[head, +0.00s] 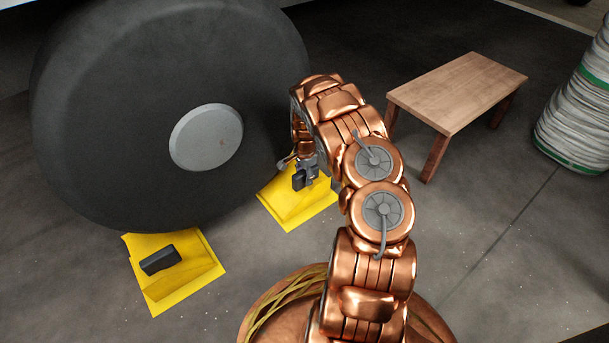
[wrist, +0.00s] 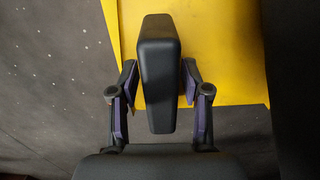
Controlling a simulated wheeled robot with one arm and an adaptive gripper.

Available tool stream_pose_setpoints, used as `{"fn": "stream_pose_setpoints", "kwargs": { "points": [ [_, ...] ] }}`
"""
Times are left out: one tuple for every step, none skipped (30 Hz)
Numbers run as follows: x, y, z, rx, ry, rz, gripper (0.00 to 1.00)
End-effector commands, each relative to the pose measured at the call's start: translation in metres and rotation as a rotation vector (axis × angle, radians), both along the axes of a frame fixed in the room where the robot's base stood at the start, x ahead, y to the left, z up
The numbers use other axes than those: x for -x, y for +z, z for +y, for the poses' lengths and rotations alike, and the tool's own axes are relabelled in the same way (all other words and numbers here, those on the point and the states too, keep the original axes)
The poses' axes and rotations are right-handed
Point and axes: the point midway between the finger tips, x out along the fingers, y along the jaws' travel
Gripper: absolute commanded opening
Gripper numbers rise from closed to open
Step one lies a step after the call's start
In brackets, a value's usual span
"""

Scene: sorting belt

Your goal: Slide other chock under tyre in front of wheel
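A large black tyre (head: 80,130) with a grey hub (head: 206,137) stands at the left of the head view. One yellow chock (head: 190,285) with a black handle (head: 161,260) lies at its lower edge on the left. The other yellow chock (head: 308,208) lies on the floor right of the tyre, and its plate fills the top of the wrist view (wrist: 225,50). My gripper (head: 305,172) is low over this second chock. In the wrist view its fingers (wrist: 160,85) stand either side of the black handle (wrist: 158,45), with narrow gaps showing.
A wooden bench (head: 455,90) stands on the floor at the upper right. A grey-white ribbed stack with green bands (head: 580,110) is at the right edge. The floor between the second chock and the bench is clear.

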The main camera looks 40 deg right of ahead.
Motion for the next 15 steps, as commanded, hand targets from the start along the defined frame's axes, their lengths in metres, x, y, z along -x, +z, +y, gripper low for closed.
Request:
{"fn": "stream_pose_setpoints", "kwargs": {
  "points": [
    [0.0001,0.0003,-0.0001,0.0,0.0,0.0,0.56],
    [0.0001,0.0003,-0.0001,0.0,0.0,0.0,0.59],
    [0.0001,0.0005,-0.0001,0.0,0.0,0.0,0.6],
    [0.0002,0.0005,-0.0001,0.0,0.0,0.001,0.6],
    [0.0002,0.0006,-0.0002,0.0,0.0,0.001,0.6],
    [0.0002,0.0007,-0.0002,0.0,0.0,0.001,0.6],
    [0.0002,0.0008,-0.0002,0.0,0.0,0.001,0.6],
    [0.0002,0.0008,-0.0002,0.0,0.0,0.001,0.6],
    [0.0005,0.0004,-0.0001,0.0,0.0,0.001,0.6],
    [0.0005,0.0005,-0.0001,0.0,0.0,0.001,0.6],
    [0.0004,0.0008,-0.0001,0.0,0.0,0.001,0.6],
    [0.0004,0.0016,-0.0002,0.0,0.0,0.001,0.6],
    [0.0005,0.0026,-0.0003,0.0,0.0,0.001,0.6],
    [0.0005,0.004,-0.0004,0.0,0.0,0.001,0.6],
    [0.0006,0.0064,-0.0005,0.0,-0.001,0.002,0.6]
  ]
}}
